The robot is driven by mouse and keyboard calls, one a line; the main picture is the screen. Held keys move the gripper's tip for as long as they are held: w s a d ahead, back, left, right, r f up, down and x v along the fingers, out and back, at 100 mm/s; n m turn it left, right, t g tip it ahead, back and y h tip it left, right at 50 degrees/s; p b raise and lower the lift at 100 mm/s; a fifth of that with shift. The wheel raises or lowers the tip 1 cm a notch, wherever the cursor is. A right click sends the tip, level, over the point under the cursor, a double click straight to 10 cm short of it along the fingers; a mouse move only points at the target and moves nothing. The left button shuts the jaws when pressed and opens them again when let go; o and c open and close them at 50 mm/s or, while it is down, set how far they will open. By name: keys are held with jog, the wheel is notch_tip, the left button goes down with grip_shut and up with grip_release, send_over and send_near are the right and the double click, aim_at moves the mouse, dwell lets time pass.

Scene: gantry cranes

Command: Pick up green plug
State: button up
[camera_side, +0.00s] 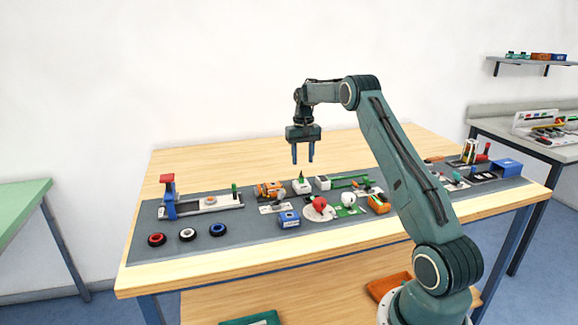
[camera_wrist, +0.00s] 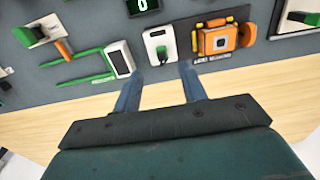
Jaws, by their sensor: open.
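A small dark green upright piece, which looks like the green plug (camera_side: 301,177), stands on a white block (camera_side: 302,188) near the back of the grey mat. In the wrist view the plug (camera_wrist: 162,53) shows dark on the white block (camera_wrist: 153,37), just beyond the fingertips and between their lines. My gripper (camera_side: 303,158) is open and empty, pointing down above the plug, with a clear gap below. Its two blue fingers also show in the wrist view (camera_wrist: 161,72). Nothing touches the plug.
An orange device (camera_wrist: 218,40) is close beside the white block. A blue box (camera_side: 289,219) and a red round part (camera_side: 320,203) lie nearer the front. Bare wood (camera_side: 225,150) lies behind the mat.

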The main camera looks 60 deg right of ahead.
aim_at(301, 179)
jog(key=shift+f, duration=1)
jog(key=shift+f, duration=0.1)
jog(key=shift+w+f, duration=0.15)
jog(key=shift+f, duration=2.35)
jog(key=shift+c, duration=0.4)
grip_shut()
